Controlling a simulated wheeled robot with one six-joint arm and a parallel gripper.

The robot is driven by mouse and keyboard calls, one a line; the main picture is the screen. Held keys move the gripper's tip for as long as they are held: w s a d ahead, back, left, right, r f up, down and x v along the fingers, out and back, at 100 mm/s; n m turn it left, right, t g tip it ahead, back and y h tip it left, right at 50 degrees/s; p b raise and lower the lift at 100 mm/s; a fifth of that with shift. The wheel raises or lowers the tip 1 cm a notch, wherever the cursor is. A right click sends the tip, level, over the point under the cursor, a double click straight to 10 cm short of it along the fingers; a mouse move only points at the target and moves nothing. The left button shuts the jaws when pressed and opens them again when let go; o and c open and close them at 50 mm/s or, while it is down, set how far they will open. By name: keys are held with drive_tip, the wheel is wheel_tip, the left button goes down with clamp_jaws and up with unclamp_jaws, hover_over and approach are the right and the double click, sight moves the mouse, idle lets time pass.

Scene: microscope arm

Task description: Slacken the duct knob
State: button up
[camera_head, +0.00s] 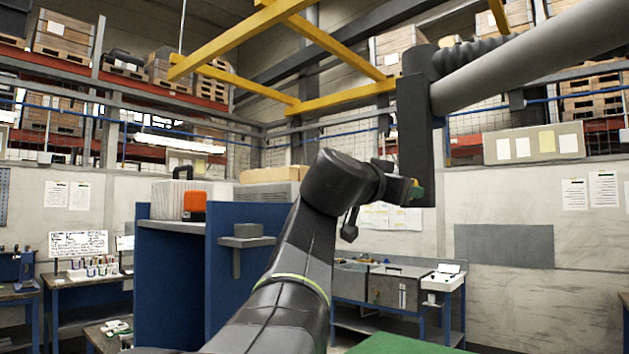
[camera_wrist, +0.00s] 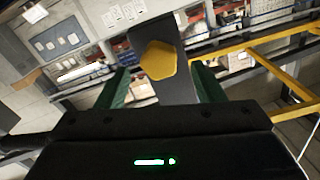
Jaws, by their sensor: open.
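The yellow knob (camera_wrist: 158,60) has a flat, angular face and sits on a dark grey upright part of the duct (camera_wrist: 176,92). In the wrist view it lies between the two green fingers of my gripper (camera_wrist: 161,85), with gaps on both sides. My gripper is open. I cannot tell whether the fingertips reach around the knob or stop short of it. In the head view my gripper (camera_head: 414,189) is at the lower part of the duct's dark vertical section (camera_head: 415,130). The knob is mostly hidden there.
A thick grey pipe (camera_head: 530,60) runs from the duct's top to the upper right. Yellow overhead beams (camera_head: 345,100) hang behind. A blue cabinet (camera_head: 225,275) stands at the left, and a workbench (camera_head: 395,285) stands beyond my arm. Space right of the duct's lower end looks clear.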

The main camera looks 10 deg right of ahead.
drive_tip(key=p+x, duration=0.1)
drive_tip(key=x, duration=0.2)
drive_tip(key=shift+w+d, duration=0.1)
drive_tip(key=shift+d, duration=0.15)
